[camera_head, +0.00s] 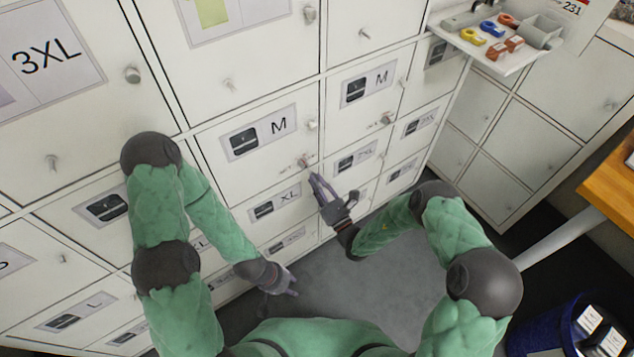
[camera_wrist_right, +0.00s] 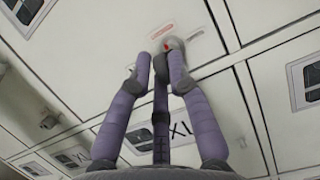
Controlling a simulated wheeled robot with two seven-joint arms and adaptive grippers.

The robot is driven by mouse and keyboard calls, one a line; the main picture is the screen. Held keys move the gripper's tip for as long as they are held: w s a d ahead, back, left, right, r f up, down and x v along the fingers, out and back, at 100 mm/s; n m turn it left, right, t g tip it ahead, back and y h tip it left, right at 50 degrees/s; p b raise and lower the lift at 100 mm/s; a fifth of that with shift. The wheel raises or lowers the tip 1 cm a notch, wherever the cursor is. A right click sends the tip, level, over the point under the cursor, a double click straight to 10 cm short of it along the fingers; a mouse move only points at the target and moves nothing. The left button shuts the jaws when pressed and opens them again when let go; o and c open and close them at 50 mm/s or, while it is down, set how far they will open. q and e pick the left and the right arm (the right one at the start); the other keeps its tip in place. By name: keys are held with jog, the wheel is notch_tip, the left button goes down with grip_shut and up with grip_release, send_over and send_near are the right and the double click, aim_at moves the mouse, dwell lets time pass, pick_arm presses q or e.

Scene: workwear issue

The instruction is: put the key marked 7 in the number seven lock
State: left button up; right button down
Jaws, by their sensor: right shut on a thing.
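I cannot read a 7 on key or lock. My left gripper (camera_head: 290,284) hangs low over the floor, away from the lockers; its finger opening is unclear.
White lockers (camera_head: 250,185) with size labels and small knobs fill the left and middle. A shelf (camera_head: 485,58) at the upper right holds several coloured items and a grey box. A wooden table (camera_head: 612,190) and a blue bin (camera_head: 545,335) stand at the right. Grey floor is clear below.

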jog(key=shift+w+a, duration=0.45)
jog(key=shift+w, duration=0.2)
jog(key=shift+w+a, duration=0.45)
jog(key=shift+w, duration=0.15)
dwell(4.3)
